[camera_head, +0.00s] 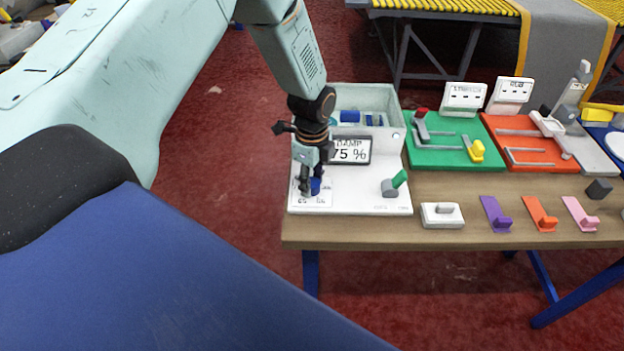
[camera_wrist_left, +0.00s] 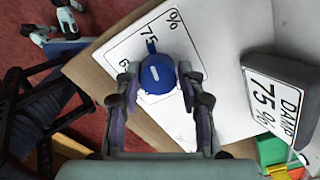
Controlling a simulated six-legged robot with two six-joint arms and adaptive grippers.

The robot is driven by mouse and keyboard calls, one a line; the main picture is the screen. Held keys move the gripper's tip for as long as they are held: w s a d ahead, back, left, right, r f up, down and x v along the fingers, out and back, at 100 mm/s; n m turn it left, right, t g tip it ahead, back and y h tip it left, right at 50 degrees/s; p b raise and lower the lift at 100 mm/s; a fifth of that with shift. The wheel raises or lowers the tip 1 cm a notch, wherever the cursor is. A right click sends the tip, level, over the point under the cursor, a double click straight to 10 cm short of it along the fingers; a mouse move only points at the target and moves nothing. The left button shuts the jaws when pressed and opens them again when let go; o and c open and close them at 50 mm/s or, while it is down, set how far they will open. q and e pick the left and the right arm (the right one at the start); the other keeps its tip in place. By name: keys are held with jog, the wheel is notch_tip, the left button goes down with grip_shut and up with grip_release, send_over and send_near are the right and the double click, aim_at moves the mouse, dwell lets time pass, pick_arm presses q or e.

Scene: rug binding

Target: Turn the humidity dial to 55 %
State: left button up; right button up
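The humidity dial is a round blue knob (camera_wrist_left: 157,74) with a pale mark on top and a small blue pointer near the printed 75. It sits on a white scale card (camera_wrist_left: 128,50) with numbers partly hidden by my fingers. In the head view the blue knob (camera_head: 315,187) shows under my gripper. The display (camera_head: 350,150) reads DAMP 75 %; it also shows in the wrist view (camera_wrist_left: 270,103). My left gripper (camera_wrist_left: 159,72) is open, with one finger on each side of the knob and apparently narrow gaps. My right gripper is not in view.
The white panel (camera_head: 358,202) also holds a grey-green lever (camera_head: 395,184). A pale bin (camera_head: 384,98) stands behind the display. Green (camera_head: 452,153) and orange (camera_head: 519,128) boards with levers lie to the right. Small coloured blocks line the wooden table's front (camera_head: 450,240).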

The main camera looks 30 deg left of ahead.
pick_arm(q)
jog(key=shift+w, duration=0.1)
jog(key=shift+c, duration=0.7)
jog(key=shift+r, duration=0.1)
jog(key=c, duration=0.3)
jog(key=shift+c, duration=1)
